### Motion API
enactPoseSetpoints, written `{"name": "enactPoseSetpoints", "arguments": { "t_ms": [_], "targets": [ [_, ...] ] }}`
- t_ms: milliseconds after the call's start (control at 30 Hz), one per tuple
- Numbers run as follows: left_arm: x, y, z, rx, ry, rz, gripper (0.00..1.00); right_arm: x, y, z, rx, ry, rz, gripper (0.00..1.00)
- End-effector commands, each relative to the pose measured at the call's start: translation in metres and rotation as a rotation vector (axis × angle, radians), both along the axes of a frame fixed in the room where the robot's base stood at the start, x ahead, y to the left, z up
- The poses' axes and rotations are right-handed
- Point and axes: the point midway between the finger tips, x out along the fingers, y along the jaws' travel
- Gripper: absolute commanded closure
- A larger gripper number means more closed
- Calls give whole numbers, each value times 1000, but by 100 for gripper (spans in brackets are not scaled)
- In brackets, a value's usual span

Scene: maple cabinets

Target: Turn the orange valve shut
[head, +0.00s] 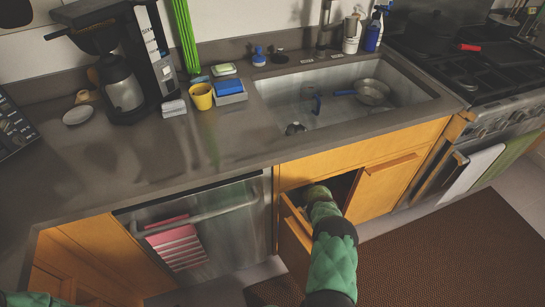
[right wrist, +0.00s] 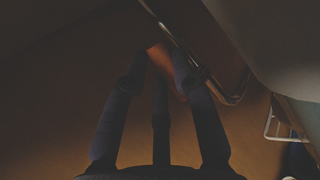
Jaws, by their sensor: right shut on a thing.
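In the right wrist view, the orange valve (right wrist: 160,57) shows as a dim orange patch between the fingertips of my right gripper (right wrist: 165,62). The dark fingers are closed in around it. The patch is small and shadowed, so I cannot tell the handle's angle. A thin metal pipe (right wrist: 235,97) runs down just right of the fingers. In the head view my green-sleeved right arm reaches into the open cabinet (head: 293,222) under the sink, and the valve is hidden there. My left gripper is not in view.
The open cabinet door stands left of my right arm, with the closed door (head: 382,188) to its right. A pale rounded surface (right wrist: 280,40) and a white rack (right wrist: 278,128) sit right of the gripper inside. The dishwasher (head: 205,232) is left of the cabinet.

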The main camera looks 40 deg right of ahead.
Motion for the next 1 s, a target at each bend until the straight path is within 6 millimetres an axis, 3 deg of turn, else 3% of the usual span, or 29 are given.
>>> {"name": "enactPoseSetpoints", "arguments": {
  "t_ms": [467,500,567,1000],
  "targets": [
    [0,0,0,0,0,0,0,-1,-3,-2,91,-27,0,100],
    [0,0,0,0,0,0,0,-1,-3,-2,90,-27,-1,62],
    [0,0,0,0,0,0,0,-1,-3,-2,90,-27,-1,49],
    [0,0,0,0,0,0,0,-8,-5,-6,90,-26,-1,49]
  ]
}}
